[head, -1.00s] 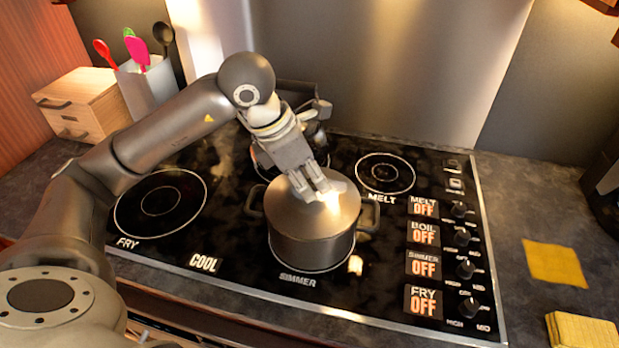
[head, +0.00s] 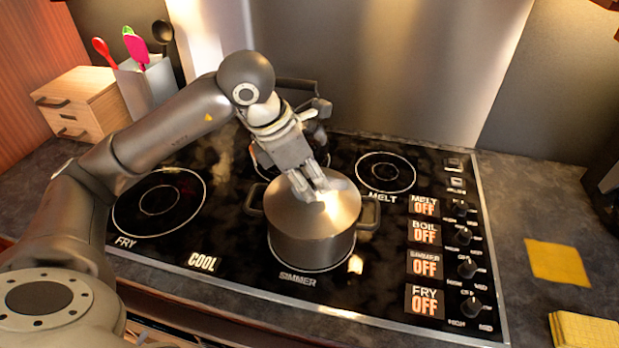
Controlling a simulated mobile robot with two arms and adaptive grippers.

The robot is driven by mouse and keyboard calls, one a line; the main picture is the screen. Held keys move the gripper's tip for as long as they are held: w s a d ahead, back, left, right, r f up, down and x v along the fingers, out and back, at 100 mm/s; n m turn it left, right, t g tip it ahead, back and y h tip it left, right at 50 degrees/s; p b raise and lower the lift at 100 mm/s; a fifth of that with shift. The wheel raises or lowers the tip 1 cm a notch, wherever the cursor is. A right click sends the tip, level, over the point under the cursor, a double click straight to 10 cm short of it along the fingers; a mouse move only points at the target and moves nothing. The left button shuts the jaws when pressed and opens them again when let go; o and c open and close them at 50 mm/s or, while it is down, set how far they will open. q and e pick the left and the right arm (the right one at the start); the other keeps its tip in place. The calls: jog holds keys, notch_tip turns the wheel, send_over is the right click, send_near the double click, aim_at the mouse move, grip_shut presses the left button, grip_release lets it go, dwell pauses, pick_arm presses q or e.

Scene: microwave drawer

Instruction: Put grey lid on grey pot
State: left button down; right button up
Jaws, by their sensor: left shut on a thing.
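The grey pot (head: 312,252) stands on the simmer burner at the front middle of the black stove, with a handle on each side. The grey lid (head: 300,215) lies over the pot's mouth and looks seated on the rim or very close to it. My left gripper (head: 316,192) comes down from above and is shut on the lid near its top middle. The fingers hide the lid's knob. My right gripper is not in view.
The stove (head: 220,240) has a bare fry burner at left and a bare melt burner (head: 386,173) at back right. A dark item behind my gripper is partly hidden. Knobs line the right side. A yellow cloth (head: 557,263) lies on the right counter.

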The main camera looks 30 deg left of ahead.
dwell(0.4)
pick_arm(q)
jog(key=c, duration=0.6)
grip_release()
jog(key=shift+c, duration=0.2)
jog(key=shift+r+p, duration=2.3)
jog(key=shift+r, duration=1.2)
jog(key=shift+r, duration=0.1)
